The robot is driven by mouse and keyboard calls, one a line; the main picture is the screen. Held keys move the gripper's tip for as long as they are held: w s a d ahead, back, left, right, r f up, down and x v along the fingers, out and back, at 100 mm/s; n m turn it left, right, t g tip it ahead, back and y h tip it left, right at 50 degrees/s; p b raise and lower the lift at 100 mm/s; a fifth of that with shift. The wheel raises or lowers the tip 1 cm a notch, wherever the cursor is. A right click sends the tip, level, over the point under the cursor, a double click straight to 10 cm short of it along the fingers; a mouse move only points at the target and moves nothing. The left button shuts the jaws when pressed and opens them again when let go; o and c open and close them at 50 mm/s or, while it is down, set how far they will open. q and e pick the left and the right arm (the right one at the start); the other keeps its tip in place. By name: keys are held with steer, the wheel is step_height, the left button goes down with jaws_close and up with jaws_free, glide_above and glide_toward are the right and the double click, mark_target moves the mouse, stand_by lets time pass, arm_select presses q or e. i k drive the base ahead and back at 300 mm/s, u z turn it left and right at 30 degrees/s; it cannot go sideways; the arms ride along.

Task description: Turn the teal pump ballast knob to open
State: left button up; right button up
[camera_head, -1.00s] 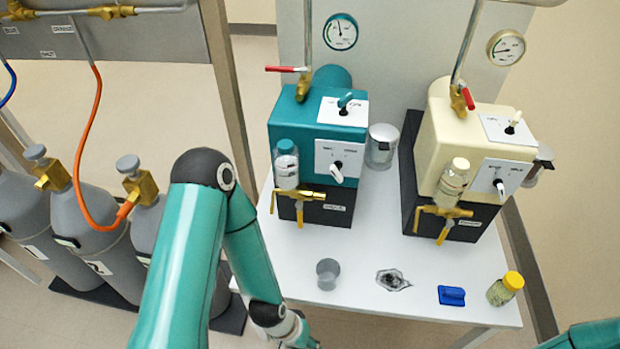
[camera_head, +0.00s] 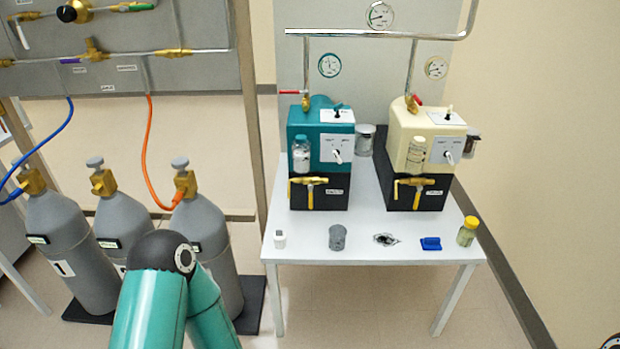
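The teal pump (camera_head: 309,140) stands upright on the left half of the white table, on a black base. The lettering on both plates is too small to read, so I cannot tell which marking either points at.
A cream pump (camera_head: 425,140) stands to the right. Grey gas cylinders (camera_head: 203,235) stand at left. A metal jar (camera_head: 366,140) is behind.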

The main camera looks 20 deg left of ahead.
mark_target(336, 155)
steer(key=u, duration=0.1)
steer(key=k, duration=0.4)
steer(key=u, duration=0.85)
steer(key=i, duration=1)
